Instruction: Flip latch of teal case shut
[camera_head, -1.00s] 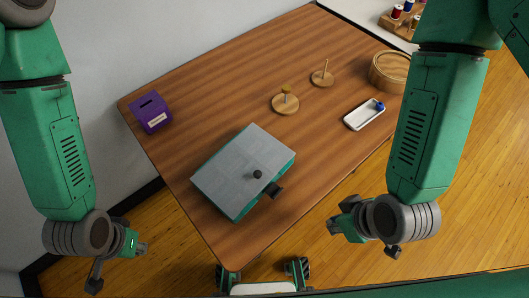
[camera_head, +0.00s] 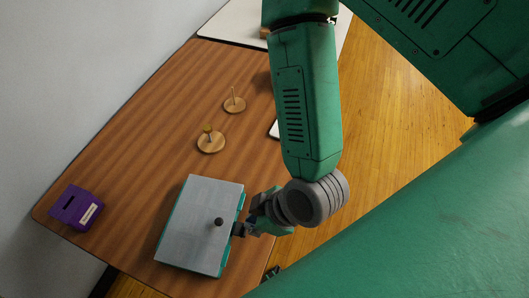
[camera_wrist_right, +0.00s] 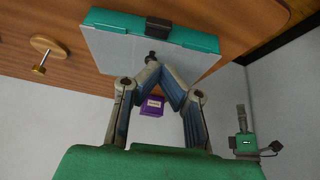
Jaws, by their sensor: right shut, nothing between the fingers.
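The teal case (camera_head: 199,226) lies on the wooden table with its grey lid down and a black knob (camera_head: 219,222) on top. In the right wrist view, the dark latch (camera_wrist_right: 159,23) shows on the teal front side; whether it is fastened is unclear. My right gripper (camera_head: 247,229) is beside the front edge of the case, close to the latch, and partly covers that area in the head view. In the right wrist view its fingertips (camera_wrist_right: 162,67) meet, shut and empty, near the knob. My left gripper (camera_wrist_right: 265,148) shows small at the right of the wrist view, its jaws unclear.
A purple box (camera_head: 77,208) with a slot stands at the table's left corner. Two round wooden stands with pegs, one yellow-topped (camera_head: 211,142) and one plain (camera_head: 235,104), stand behind the case. My right arm hides part of the white tray (camera_head: 274,129).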

